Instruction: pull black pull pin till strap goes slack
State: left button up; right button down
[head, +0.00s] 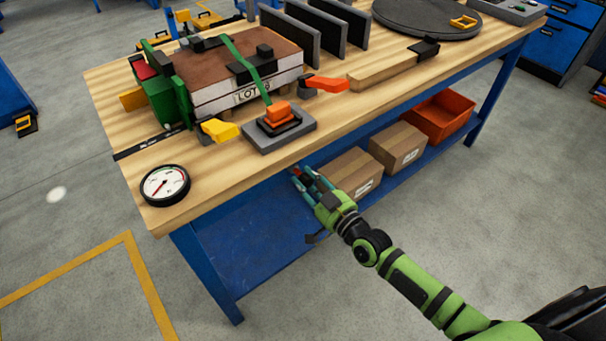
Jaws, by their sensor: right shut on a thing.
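A green strap (246,65) runs over a brown-topped panel stack (240,75) and down to an orange buckle (279,112). The buckle sits on a grey block (263,137) near the table's front edge. The strap looks nearly straight; I cannot tell its tension. My right gripper (301,176) is at the table's front edge, to the lower right of the block and apart from it. It is shut on a small dark and reddish thing, mostly hidden by the fingers, and I cannot tell whether this is the black pull pin. My left gripper is out of view.
A round gauge (165,186) and a yellow handle (220,130) lie left of the block. An orange lever (327,84) is to its right. Cardboard boxes (397,147) and an orange bin (440,116) fill the lower shelf's right part. The shelf's left part is clear.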

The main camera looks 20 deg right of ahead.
jog(key=shift+f, duration=0.1)
jog(key=c, duration=1.1)
grip_release()
jog(key=shift+o, duration=0.9)
jog(key=shift+s+d, duration=0.15)
jog(key=shift+s, duration=0.3)
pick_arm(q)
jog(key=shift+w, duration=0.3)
pick_arm(e)
jog(key=v, duration=1.1)
